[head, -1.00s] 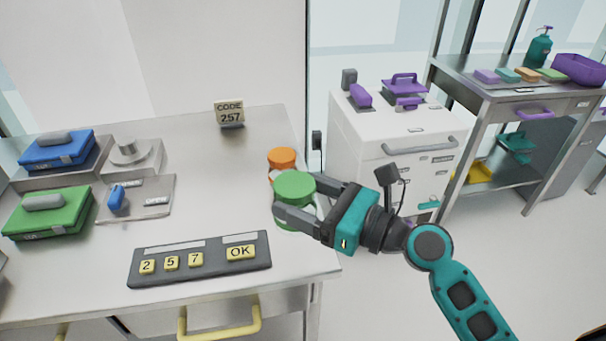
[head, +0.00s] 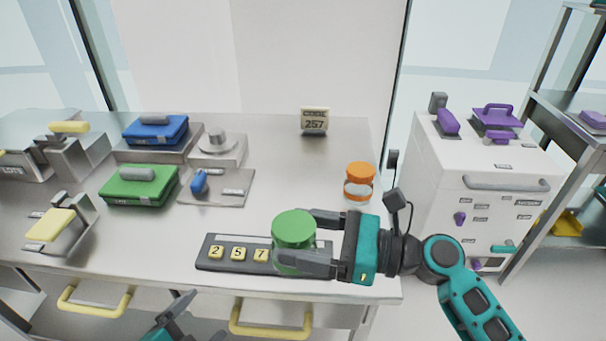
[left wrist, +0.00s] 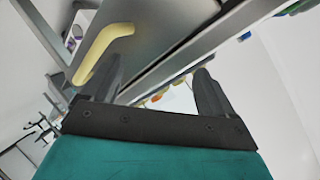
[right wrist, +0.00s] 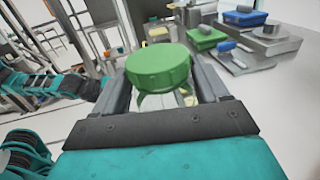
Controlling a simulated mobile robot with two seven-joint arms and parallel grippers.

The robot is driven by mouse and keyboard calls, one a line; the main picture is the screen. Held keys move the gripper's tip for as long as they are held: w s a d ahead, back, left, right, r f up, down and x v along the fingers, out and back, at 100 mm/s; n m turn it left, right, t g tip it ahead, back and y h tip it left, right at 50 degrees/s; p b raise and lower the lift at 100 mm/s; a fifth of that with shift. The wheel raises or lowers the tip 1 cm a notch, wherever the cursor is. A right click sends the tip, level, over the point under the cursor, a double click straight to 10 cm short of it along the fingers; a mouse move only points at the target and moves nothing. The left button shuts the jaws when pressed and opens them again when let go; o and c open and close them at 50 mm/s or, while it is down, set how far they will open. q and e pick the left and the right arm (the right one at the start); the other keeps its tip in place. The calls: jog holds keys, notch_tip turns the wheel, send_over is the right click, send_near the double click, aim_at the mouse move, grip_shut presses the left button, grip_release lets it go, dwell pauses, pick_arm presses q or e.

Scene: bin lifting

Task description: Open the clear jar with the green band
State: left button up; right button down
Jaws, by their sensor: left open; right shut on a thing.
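The clear jar with the green band (head: 295,262) has a green lid (head: 294,226) on top. My right gripper (head: 312,240) is shut on the jar, with one finger on each side below the lid. In the head view it covers the right part of the keypad. In the right wrist view the green lid (right wrist: 158,64) is between the fingers and the clear wall shows below it. My left gripper (head: 178,312) is low at the front of the counter, open and empty. In the left wrist view its fingers (left wrist: 155,90) are wide apart.
A jar with an orange lid (head: 360,172) stands at the counter's right side. A keypad (head: 209,262) lies at the front, and yellow drawer handles (head: 262,326) stick out below. Green (head: 138,186) and blue (head: 156,131) cases stand at the left. The counter's middle is clear.

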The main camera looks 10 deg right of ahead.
pick_arm(q)
jog(key=w+a+r+m+h, duration=0.2)
jog(key=w+r+m, duration=0.45)
jog(key=m, duration=0.75)
jog(key=w+a+r+m+h, duration=0.25)
jog(key=w+r+m, duration=0.4)
jog(key=m, duration=0.75)
notch_tip(320, 180, up, 14)
jog(key=m+g+y, duration=0.5)
jog(key=m+g, duration=0.9)
jog(key=m, duration=1.5)
send_over(300, 223)
jog(key=w, duration=0.2)
jog(key=shift+s, duration=0.15)
jog(key=shift+s+d+r+m+y, duration=0.15)
jog(key=shift+s+m+y, duration=0.25)
jog(key=shift+y, duration=0.35)
jog(key=y, duration=0.1)
jog(key=r+m+t+y, duration=0.1)
jog(key=shift+s+m+y, duration=0.3)
jog(key=shift+s+y, duration=0.1)
jog(key=shift+t, duration=0.3)
jog(key=shift+f+y, duration=0.3)
jog(key=shift+f, duration=0.05)
jog(key=shift+a+f, duration=0.2)
jog(key=shift+f, duration=3.4)
